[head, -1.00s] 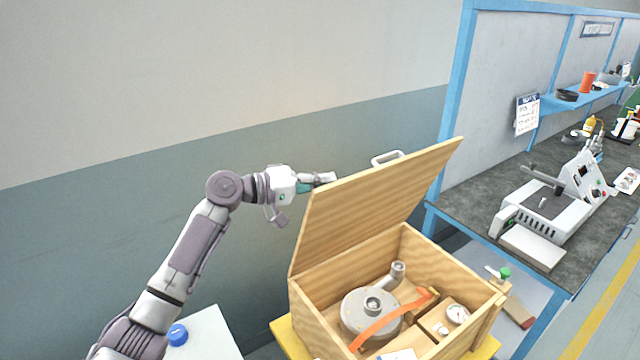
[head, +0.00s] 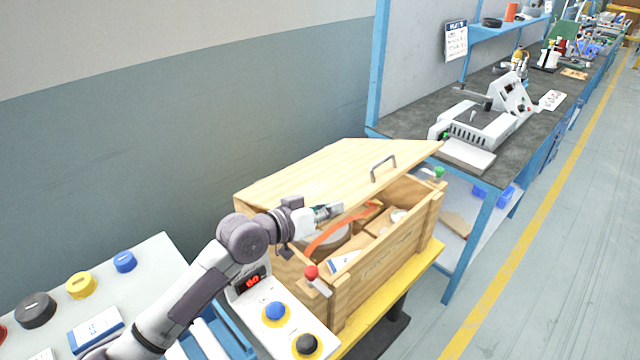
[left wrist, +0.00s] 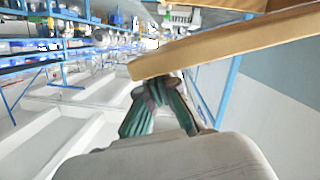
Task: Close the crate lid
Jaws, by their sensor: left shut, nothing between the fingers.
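The wooden crate (head: 385,260) stands on a yellow stand in the head view. Its hinged lid (head: 320,170) is tilted, partly lowered over the crate, with a gap still open along the front and right. A metal handle (head: 382,167) sits on the lid's top. My left gripper (head: 338,209) is shut and empty at the lid's near edge, over the crate's opening. In the left wrist view the gripper's green fingers (left wrist: 165,105) are close under the lid's edge (left wrist: 225,42); I cannot tell whether they touch. My right gripper is not in view.
Inside the crate an orange strap (head: 340,228) and a grey round part show. A red-knobbed latch (head: 314,276) is on the crate's front left. A control box (head: 285,315) and a white table (head: 140,275) stand near left. A dark workbench (head: 410,118) stands behind right.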

